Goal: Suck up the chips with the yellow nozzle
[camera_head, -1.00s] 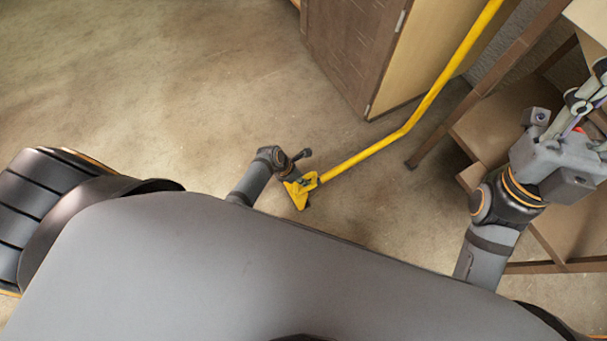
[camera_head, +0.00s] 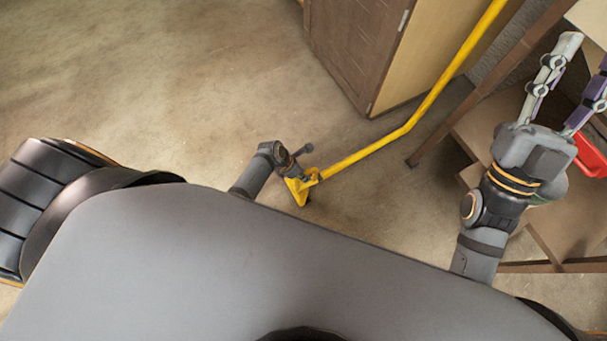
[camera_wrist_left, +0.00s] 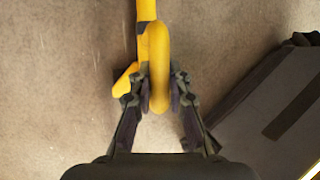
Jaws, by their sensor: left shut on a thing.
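The yellow nozzle (camera_head: 297,188) is a flat yellow foot low over the floor, with a long bent yellow tube (camera_head: 378,146) rising to the upper right. My left gripper (camera_head: 296,170) is shut on the yellow piece. In the left wrist view my left gripper (camera_wrist_left: 159,88) has a finger on each side of a rounded yellow grip (camera_wrist_left: 158,58); part of the foot shows to its left. My right gripper (camera_head: 575,80) is open at the upper right, its fingers apart with nothing seen between them. I cannot make out any chips.
A brown cabinet (camera_head: 357,45) stands at the top. A wooden table or shelf frame (camera_head: 490,90) is at the right, with a red object (camera_head: 590,155) beside my right gripper. The concrete floor (camera_head: 190,80) at the left is clear.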

